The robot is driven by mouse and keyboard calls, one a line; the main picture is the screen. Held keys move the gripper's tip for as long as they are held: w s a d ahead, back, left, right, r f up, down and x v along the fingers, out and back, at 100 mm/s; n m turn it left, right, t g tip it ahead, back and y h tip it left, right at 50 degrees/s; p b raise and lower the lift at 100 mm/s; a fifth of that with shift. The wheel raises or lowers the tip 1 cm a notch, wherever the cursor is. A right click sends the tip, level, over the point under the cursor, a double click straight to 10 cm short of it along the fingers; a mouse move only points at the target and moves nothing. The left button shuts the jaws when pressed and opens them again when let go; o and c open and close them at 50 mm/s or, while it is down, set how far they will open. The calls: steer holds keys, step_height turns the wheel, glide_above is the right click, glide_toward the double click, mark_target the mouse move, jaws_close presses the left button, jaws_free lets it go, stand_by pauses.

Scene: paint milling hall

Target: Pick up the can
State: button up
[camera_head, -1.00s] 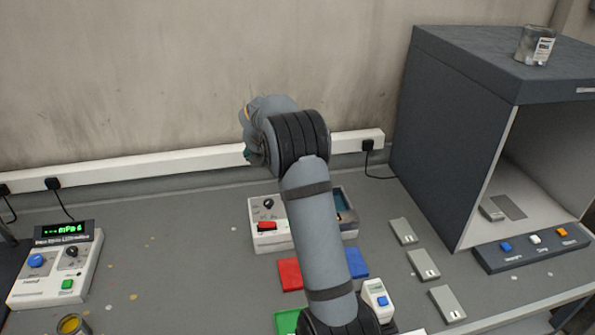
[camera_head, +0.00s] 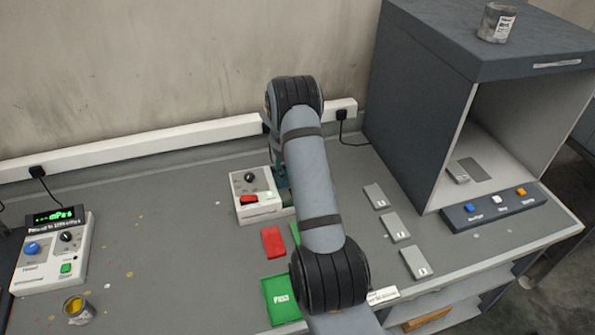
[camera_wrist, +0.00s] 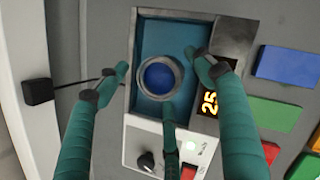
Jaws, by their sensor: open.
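In the wrist view a round metal can (camera_wrist: 158,77) with blue contents stands in the teal recess of a white device (camera_wrist: 132,140) with an orange "25" display. My gripper (camera_wrist: 163,84) is open above it, with teal fingers on the left, right and lower sides of the can. The fingertips look close to the rim; I cannot tell whether they touch. In the head view the device (camera_head: 250,183) is partly covered by my arm, the can is hidden, and only a bit of my gripper (camera_head: 282,176) shows.
A can of yellow paint (camera_head: 78,309) stands at lower left near a meter (camera_head: 52,255). Another can (camera_head: 497,22) stands on the grey cabinet (camera_head: 450,30). Red (camera_head: 273,242) and green (camera_head: 282,300) plates and several grey plates (camera_head: 396,228) lie around my arm.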

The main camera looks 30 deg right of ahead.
steer(key=shift+x, duration=0.95)
steer(key=shift+r, duration=0.1)
steer(key=c, duration=1.3)
steer(key=shift+r, duration=0.1)
steer(key=shift+c, duration=0.2)
